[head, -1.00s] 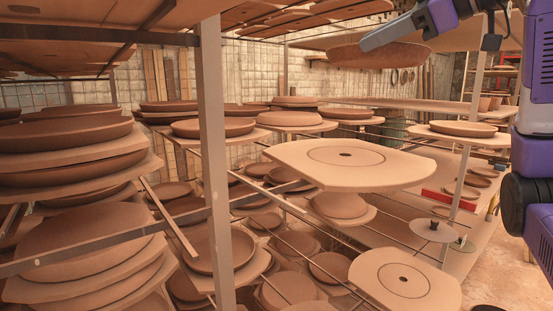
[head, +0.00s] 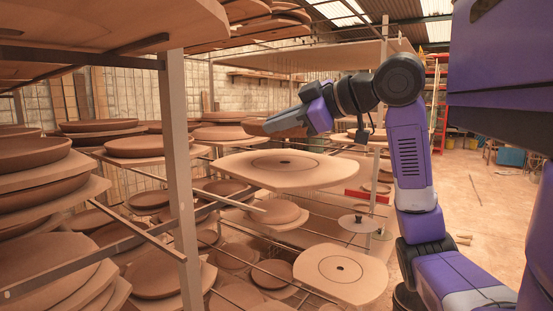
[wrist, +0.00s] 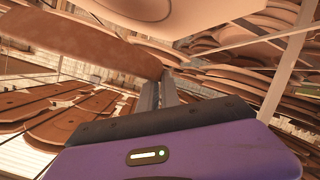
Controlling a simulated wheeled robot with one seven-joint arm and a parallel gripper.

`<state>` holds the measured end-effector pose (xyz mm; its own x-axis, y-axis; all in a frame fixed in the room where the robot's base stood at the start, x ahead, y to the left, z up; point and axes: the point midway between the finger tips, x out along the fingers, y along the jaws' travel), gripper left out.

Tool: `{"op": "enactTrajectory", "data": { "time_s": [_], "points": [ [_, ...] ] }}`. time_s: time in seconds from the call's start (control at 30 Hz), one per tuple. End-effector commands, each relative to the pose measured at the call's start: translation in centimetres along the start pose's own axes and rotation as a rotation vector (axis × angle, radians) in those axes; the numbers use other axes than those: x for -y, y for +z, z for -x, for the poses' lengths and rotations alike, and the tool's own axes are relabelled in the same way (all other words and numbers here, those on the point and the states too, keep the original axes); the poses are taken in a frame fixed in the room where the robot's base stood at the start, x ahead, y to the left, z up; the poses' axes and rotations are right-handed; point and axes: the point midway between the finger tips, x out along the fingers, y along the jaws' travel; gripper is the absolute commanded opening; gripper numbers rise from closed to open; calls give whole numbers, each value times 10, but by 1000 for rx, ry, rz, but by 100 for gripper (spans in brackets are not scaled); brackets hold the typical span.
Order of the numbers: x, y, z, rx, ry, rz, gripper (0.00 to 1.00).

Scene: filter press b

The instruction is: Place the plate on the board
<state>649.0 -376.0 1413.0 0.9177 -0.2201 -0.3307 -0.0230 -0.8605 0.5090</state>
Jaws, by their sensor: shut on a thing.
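My gripper (head: 274,125) is shut on a brown clay plate (head: 254,127) and holds it in the air above the back part of a pale board. That upper board (head: 238,165) has a ring and a dark centre hole, and its top is bare. A similar lower board (head: 367,284) lies below it, also bare. In the wrist view, the plate (wrist: 75,45) stretches left from my gripper's fingers (wrist: 158,85). The plate's far side is partly hidden in the head view. There is a visible gap between plate and upper board.
A grey upright post (head: 178,150) and racks of stacked plates (head: 45,180) stand at left. A wide shelf (head: 300,58) hangs above and behind my gripper. Open floor (head: 480,200) lies at right.

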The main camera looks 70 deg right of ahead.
Motion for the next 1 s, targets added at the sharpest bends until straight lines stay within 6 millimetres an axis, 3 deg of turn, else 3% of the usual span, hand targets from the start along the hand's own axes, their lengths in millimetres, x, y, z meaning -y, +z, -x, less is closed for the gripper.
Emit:
{"op": "enactTrajectory", "data": {
  "time_s": [0.13, 0.37, 0.6, 0.93, 1.0],
  "points": [
    [13, 21, -8, -1, 3, 0, 0],
    [20, 32, -13, -3, 2, 3, 0],
    [35, 56, -23, -2, 3, 0, 0],
    [38, 59, -25, -2, 2, 3, 0],
    [39, 60, -25, 0, 0, 1, 16]
  ]
}}
